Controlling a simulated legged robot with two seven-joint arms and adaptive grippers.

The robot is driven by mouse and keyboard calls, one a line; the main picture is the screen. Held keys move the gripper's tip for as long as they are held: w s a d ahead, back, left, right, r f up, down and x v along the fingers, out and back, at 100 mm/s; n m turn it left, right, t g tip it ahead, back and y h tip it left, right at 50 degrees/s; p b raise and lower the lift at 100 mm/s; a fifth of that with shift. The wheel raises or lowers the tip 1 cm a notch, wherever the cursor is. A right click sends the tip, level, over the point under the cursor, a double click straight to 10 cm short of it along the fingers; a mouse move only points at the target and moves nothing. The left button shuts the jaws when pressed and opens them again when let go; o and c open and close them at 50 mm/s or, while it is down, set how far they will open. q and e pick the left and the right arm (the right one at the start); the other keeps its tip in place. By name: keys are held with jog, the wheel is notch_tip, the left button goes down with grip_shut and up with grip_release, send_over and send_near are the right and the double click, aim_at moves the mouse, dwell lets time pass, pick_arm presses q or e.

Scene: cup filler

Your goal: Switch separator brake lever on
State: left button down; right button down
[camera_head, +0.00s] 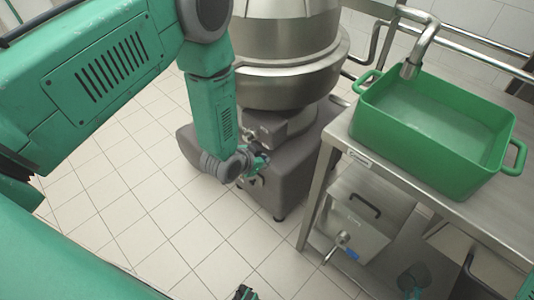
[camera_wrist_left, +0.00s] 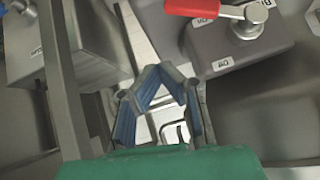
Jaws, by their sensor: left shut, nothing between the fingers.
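The separator (camera_head: 290,50) is a large steel drum on a grey base (camera_head: 285,190). The brake lever has a red handle (camera_wrist_left: 192,7) and a steel pivot (camera_wrist_left: 249,20), at the top right of the left wrist view. The handle points left from the pivot, over one small label. Another label (camera_wrist_left: 222,64) sits lower on the grey housing, clear of the lever. My left gripper (camera_head: 260,164) is beside the separator base. Its blue-padded fingers (camera_wrist_left: 168,72) are shut and empty, left of and below the lever, apart from it. The lever cannot be made out in the head view.
A steel table (camera_head: 345,150) stands on the right with a green tub (camera_head: 415,140) under a tap (camera_head: 410,68). A steel box (camera_head: 365,215) with a black handle is below it. The tiled floor (camera_head: 150,215) left of the separator is open.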

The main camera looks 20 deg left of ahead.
pick_arm(q)
jog(key=s, duration=0.1)
jog(key=s+r, duration=0.1)
jog(key=r, duration=0.1)
jog(key=shift+s+d+r, duration=0.15)
jog(key=shift+s+d, duration=0.1)
jog(key=shift+s, duration=0.15)
jog(key=shift+a, duration=0.1)
jog(key=s+a+n+g+y, duration=0.1)
jog(key=s+a+n+g, duration=0.1)
jog(key=s, duration=1.2)
jog(key=s+a+f+n+g+y, duration=0.1)
jog(key=s+a+g, duration=0.3)
jog(key=s, duration=1)
jog(key=shift+s+f+n+g, duration=0.2)
jog(key=shift+n+g, duration=0.4)
jog(key=shift+g, duration=0.6)
